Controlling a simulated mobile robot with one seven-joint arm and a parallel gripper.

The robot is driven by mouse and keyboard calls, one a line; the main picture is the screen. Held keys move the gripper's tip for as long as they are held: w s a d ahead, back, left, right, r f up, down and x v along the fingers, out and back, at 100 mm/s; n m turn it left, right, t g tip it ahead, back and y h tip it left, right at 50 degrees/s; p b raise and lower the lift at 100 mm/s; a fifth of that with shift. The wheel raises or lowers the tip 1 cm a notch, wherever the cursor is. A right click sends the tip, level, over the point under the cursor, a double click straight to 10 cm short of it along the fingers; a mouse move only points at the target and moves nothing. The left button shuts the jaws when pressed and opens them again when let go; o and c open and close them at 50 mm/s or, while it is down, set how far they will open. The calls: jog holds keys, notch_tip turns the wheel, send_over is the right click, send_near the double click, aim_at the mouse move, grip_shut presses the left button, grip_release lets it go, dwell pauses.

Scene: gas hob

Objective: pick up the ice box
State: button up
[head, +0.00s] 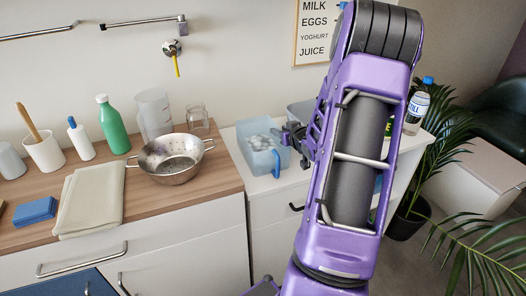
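The ice box is a light blue open container (256,161) holding whitish lumps, on the white counter in the middle of the head view. A darker blue handle (277,161) shows at its right front. My gripper (291,136) is at the right side of the box, close to its rim. Its dark fingers are small and partly hidden behind my purple arm, so I cannot tell whether they are open or shut, or touch the box.
A metal colander (172,158) stands left of the box on the wooden counter, with a glass jar (197,119) behind it. A grey container (301,111) is behind my gripper. A water bottle (416,112) stands at the right end, near a plant (440,160).

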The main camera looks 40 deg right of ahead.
jog(key=shift+w+f, duration=0.1)
jog(key=shift+w, duration=0.05)
grip_shut()
dwell(1.4)
